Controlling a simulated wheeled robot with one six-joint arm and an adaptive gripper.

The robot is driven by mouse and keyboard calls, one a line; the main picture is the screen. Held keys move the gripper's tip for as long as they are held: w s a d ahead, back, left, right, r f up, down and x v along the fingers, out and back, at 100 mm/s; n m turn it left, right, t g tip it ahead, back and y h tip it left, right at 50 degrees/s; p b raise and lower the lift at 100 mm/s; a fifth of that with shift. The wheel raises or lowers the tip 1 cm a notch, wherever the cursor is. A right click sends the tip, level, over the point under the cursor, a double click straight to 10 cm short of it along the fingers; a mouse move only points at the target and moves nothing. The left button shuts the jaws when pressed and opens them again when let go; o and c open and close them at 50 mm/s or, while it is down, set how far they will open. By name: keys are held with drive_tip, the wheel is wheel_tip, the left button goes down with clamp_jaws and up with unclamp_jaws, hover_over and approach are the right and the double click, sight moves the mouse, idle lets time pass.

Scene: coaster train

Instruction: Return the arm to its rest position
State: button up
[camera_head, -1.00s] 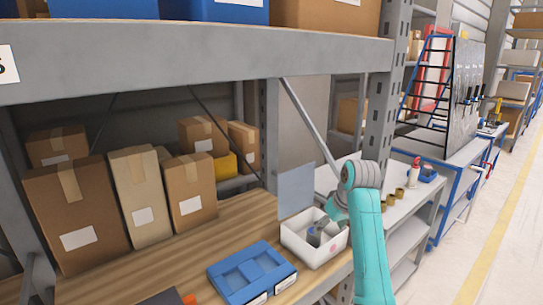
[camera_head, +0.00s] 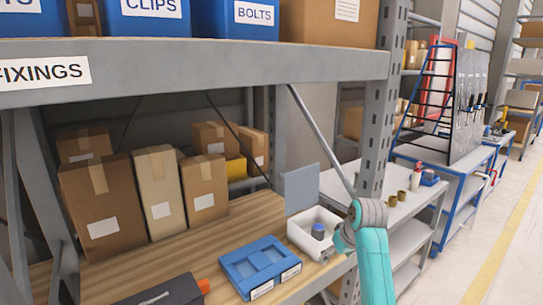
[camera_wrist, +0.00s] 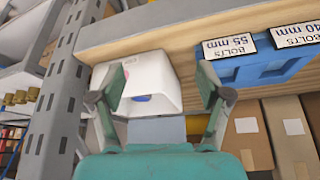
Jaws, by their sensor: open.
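My teal arm (camera_head: 374,265) stands at the lower right of the head view, bent at a grey joint beside the white bin. In the wrist view my gripper (camera_wrist: 157,92) has its two fingers wide apart with nothing held between them. Beyond the fingers is the white bin (camera_wrist: 155,74), and it also shows on the wooden shelf in the head view (camera_head: 301,237). A small blue-topped item (camera_head: 318,231) is inside the bin. In the head view the fingers are mostly hidden behind the arm.
A blue tray (camera_head: 258,266) with label cards lies left of the bin on the wooden shelf (camera_head: 235,217). Cardboard boxes (camera_head: 94,205) stand behind. A grey upright (camera_head: 376,135) and shelf beam (camera_head: 200,58) are close by. A workbench (camera_head: 400,208) stands to the right.

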drive_tip(key=s+f+t, duration=0.1)
drive_tip(key=s+f, duration=0.4)
drive_tip(key=f, duration=0.7)
drive_tip(key=s+f+m+t+h, duration=0.1)
drive_tip(key=s+f+t, duration=0.1)
drive_tip(key=s+f, duration=0.75)
drive_tip(key=s+f+m+t, duration=0.2)
drive_tip(key=s+f, duration=0.5)
drive_tip(key=s, duration=0.6)
drive_tip(key=s+r+t, duration=0.1)
drive_tip(key=s+r, duration=0.1)
drive_tip(key=s, duration=0.9)
drive_tip(key=s+r+t, duration=0.2)
drive_tip(key=s+r, duration=0.1)
drive_tip(key=s, duration=0.7)
drive_tip(key=s+r+t, duration=0.2)
drive_tip(key=s+r, duration=1.1)
drive_tip(key=r, duration=0.1)
drive_tip(key=shift+s+a+r+m+h, duration=0.15)
drive_tip(key=shift+s+a+m+h, duration=0.15)
drive_tip(key=shift+m, duration=0.1)
drive_tip(key=shift+c, duration=0.3)
